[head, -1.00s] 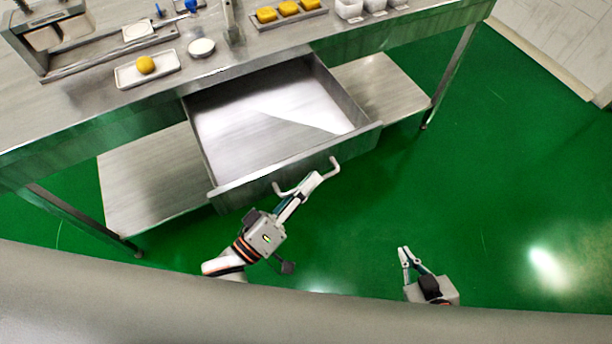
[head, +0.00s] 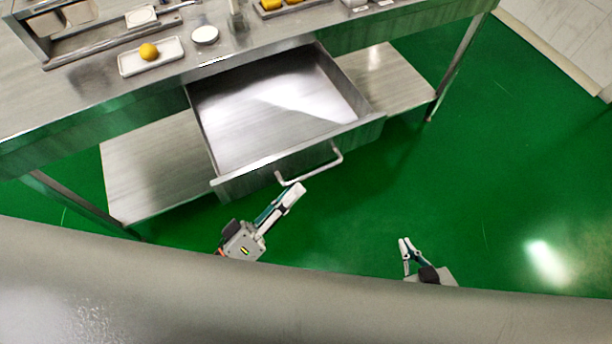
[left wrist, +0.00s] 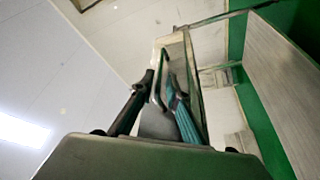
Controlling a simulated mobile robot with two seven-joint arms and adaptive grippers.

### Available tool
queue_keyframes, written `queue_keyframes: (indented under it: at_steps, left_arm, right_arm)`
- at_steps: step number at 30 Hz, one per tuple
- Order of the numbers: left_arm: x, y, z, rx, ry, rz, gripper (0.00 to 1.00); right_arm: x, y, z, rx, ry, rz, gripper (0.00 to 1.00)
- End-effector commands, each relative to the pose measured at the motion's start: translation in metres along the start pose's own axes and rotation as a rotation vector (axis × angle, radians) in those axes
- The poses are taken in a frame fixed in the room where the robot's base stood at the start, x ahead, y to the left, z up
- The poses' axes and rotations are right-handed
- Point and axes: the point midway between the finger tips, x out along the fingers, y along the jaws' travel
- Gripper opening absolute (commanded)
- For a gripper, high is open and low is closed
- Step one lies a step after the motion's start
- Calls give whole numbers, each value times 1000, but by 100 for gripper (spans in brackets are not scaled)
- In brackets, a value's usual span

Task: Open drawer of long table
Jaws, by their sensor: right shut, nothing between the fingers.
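The long table (head: 110,88) has a wide metal drawer (head: 270,110) that stands pulled out and empty in the head view. Its bar handle (head: 312,171) is on the drawer front. My right gripper (head: 405,243) is shut and empty over the green floor, to the right of the drawer.
A tray with a yellow ball (head: 148,52) and a small white dish (head: 204,35) stand on the tabletop. A lower shelf (head: 160,165) lies under the table. The green floor (head: 490,180) to the right is clear.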

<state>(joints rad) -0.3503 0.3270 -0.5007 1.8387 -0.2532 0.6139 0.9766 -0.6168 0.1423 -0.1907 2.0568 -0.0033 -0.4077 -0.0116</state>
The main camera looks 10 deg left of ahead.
Motion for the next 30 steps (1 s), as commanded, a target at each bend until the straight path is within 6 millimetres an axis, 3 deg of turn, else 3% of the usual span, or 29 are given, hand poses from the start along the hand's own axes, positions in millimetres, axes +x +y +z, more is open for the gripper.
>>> queue_keyframes:
  at_steps: [3, 10, 30]
  left_arm:
    - [-25, 0, 1, -1, -3, -3, 15]
    - [-52, 0, 0, -1, 0, -1, 15]
    - [-58, 0, 0, 0, 1, 0, 15]
  right_arm:
    - [0, 0, 0, 0, 1, 1, 0]
    - [0, 0, -1, 0, 1, 1, 0]
    - [0, 1, -1, 0, 1, 2, 0]
